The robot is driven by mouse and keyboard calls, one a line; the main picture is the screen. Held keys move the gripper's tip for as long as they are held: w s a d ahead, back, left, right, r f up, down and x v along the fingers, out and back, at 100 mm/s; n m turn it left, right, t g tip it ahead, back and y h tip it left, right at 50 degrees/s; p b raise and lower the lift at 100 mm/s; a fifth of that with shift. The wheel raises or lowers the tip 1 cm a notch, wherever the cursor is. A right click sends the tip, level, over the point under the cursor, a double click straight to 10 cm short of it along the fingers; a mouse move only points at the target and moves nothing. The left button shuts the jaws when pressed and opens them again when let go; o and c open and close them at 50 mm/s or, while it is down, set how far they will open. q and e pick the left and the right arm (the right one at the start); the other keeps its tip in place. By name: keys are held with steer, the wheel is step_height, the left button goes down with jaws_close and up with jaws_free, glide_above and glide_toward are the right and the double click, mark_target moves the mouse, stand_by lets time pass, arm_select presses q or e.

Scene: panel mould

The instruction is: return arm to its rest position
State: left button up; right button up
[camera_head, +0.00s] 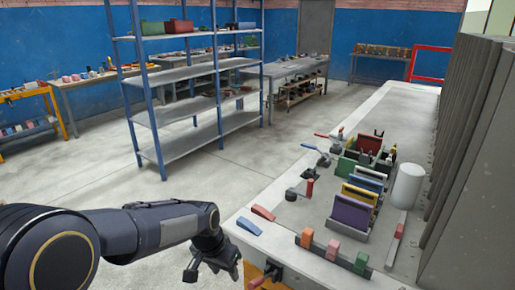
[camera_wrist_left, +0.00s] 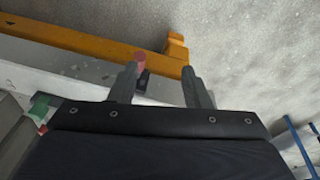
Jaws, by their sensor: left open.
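My left arm comes in from the lower left in the head view. Its gripper (camera_head: 212,268) hangs off the left edge of the long grey workbench (camera_head: 285,240), over the floor. In the left wrist view the two fingers of the left gripper (camera_wrist_left: 165,85) stand apart with nothing held between them. A red-tipped clamp (camera_wrist_left: 140,65) on the bench's side shows beyond the left finger. My right gripper is in neither view.
A blue shelf (camera_head: 190,145) stands behind. Floor left of the bench is clear.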

arm_select(q)
steer(key=s+a+r+n+t+h, duration=0.2)
steer(key=s+a+r+n+h, duration=0.15)
steer(key=s+a+r, duration=0.6)
steer(key=s+a+f+n+t+y, duration=0.1)
steer(key=s+a+f+n+t, duration=0.1)
steer(key=s, duration=1.2)
steer(key=shift+s+a+n, duration=0.3)
steer(key=shift+s+n, duration=0.05)
steer(key=shift+n, duration=0.2)
steer(key=shift+y, duration=0.25)
